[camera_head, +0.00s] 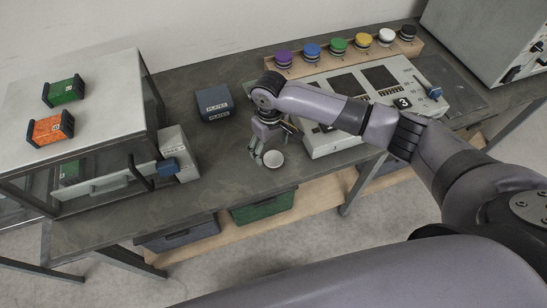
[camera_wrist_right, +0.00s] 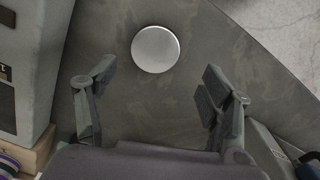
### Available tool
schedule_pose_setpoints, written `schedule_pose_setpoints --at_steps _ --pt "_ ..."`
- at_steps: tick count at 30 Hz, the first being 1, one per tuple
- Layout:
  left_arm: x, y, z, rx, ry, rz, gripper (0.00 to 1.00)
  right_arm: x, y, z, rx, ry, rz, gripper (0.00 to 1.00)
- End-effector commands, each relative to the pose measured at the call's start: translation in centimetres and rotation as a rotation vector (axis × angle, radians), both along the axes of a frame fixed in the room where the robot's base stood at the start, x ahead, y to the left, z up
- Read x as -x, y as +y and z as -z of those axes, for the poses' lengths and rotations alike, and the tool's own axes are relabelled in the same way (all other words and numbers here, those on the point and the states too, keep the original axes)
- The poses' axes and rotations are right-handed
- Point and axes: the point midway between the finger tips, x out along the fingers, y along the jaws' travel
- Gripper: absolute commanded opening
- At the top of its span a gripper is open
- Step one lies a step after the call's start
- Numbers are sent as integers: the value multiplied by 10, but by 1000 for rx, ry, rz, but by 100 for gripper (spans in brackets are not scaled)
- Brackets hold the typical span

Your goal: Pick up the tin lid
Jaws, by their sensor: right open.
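The tin lid (camera_head: 273,159) is a small round whitish disc lying on the dark bench top near its front edge. In the right wrist view the lid (camera_wrist_right: 155,49) lies flat, beyond the fingertips and between their lines, a little left of centre. My right gripper (camera_head: 259,154) points down just left of the lid in the head view. In the wrist view its fingers (camera_wrist_right: 160,78) are spread apart with nothing between them. Whether a finger touches the lid cannot be told. My left gripper is not in view.
A grey control panel (camera_head: 327,143) stands right of the lid. A dark blue box (camera_head: 214,101) sits behind, to the left. A cabinet (camera_head: 95,75) with a blue-handled lever (camera_head: 167,167) stands at left. Colored knobs line a wooden rack (camera_head: 298,69). Bare bench (camera_head: 222,170) lies left of the lid.

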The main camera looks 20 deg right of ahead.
Motion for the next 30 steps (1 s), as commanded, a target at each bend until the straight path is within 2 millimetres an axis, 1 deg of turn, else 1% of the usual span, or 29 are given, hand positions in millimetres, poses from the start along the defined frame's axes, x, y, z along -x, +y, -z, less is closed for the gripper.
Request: schedule_pose_setpoints --at_steps 5,9,12,15,22,30 --pt "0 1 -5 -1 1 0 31 -1 -2 11 2 2 0 74" --pt "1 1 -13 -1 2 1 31 -4 -6 31 2 2 0 74" --pt "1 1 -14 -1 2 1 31 -4 -6 46 1 3 -1 74" --pt "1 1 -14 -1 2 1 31 -4 -6 53 1 1 -1 74" --pt "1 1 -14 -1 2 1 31 -4 -6 55 0 -1 -2 74" --pt "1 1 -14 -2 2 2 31 -4 -6 55 0 -1 -2 57"
